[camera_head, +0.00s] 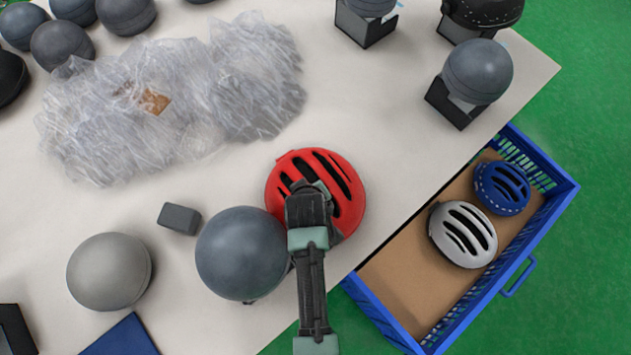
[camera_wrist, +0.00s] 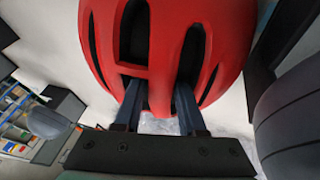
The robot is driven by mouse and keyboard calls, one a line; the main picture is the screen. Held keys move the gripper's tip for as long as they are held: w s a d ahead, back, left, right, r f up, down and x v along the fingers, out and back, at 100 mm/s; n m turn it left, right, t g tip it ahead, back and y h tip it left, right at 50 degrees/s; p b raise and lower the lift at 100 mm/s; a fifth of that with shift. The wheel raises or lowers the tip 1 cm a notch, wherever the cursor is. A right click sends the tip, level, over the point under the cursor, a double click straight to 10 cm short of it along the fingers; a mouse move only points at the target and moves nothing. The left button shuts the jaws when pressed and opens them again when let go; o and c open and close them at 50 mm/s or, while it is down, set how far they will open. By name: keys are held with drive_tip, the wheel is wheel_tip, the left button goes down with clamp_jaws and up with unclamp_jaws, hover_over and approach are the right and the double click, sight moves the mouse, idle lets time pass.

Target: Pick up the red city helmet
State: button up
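The red city helmet (camera_head: 350,185), with black vent slots, sits on the white table near its front edge. My gripper (camera_head: 309,190) is over the helmet's near left part and hides some of it. In the wrist view the helmet (camera_wrist: 220,45) fills the upper middle. My gripper (camera_wrist: 158,88) has its two fingers apart, their tips at the vents with a red rib between them. Whether both fingers touch the rib cannot be told.
A dark grey ball-shaped form (camera_head: 240,253) stands close left of the helmet. Clear plastic wrap (camera_head: 180,95) lies behind. A small grey block (camera_head: 179,218) is further left. A blue crate (camera_head: 555,205) holding a white helmet (camera_head: 463,235) and a blue helmet (camera_head: 502,188) is right of the table.

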drive_tip(key=shift+w+f, duration=0.3)
drive_tip(key=shift+f, duration=0.3)
clamp_jaws()
drive_tip(key=shift+r, duration=0.2)
